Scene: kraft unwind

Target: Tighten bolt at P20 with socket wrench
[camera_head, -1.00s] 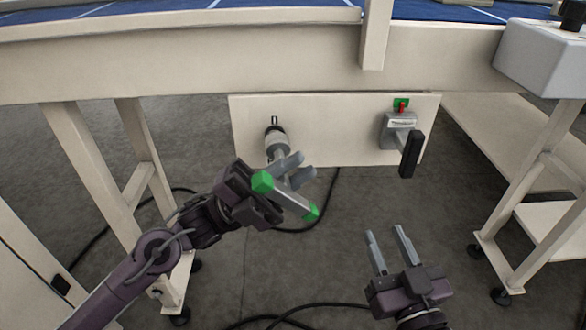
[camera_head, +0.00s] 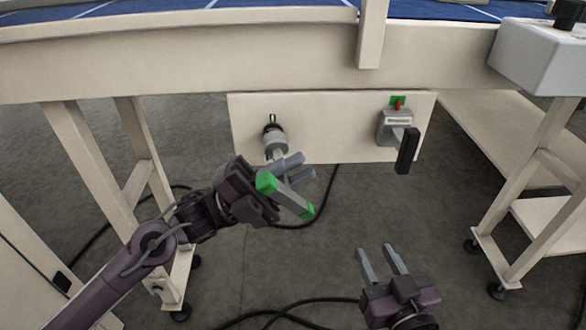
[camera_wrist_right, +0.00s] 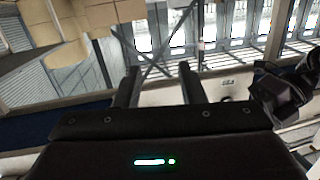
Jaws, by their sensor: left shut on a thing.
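The socket wrench shows as a grey bar (camera_head: 290,197) with green ends. My left gripper (camera_head: 299,168) is shut on it, in front of the pale panel (camera_head: 340,120) under the table. Behind the gripper, a grey round fitting (camera_head: 275,145) with a dark collar and a small pin sits on the panel's left part. The wrench's socket end and any bolt are hidden or too small to make out, and I cannot tell whether they touch. No P20 label is readable. My right gripper (camera_head: 382,262) is open and empty, low and to the right; its fingers also show in the right wrist view (camera_wrist_right: 158,88).
A grey switch box (camera_head: 393,127) with a black handle (camera_head: 407,151) and a red-and-green part is on the panel's right side. The table beam (camera_head: 230,60) runs above the panel. Table legs (camera_head: 85,165) stand left and right. Black cables (camera_head: 270,315) lie on the floor.

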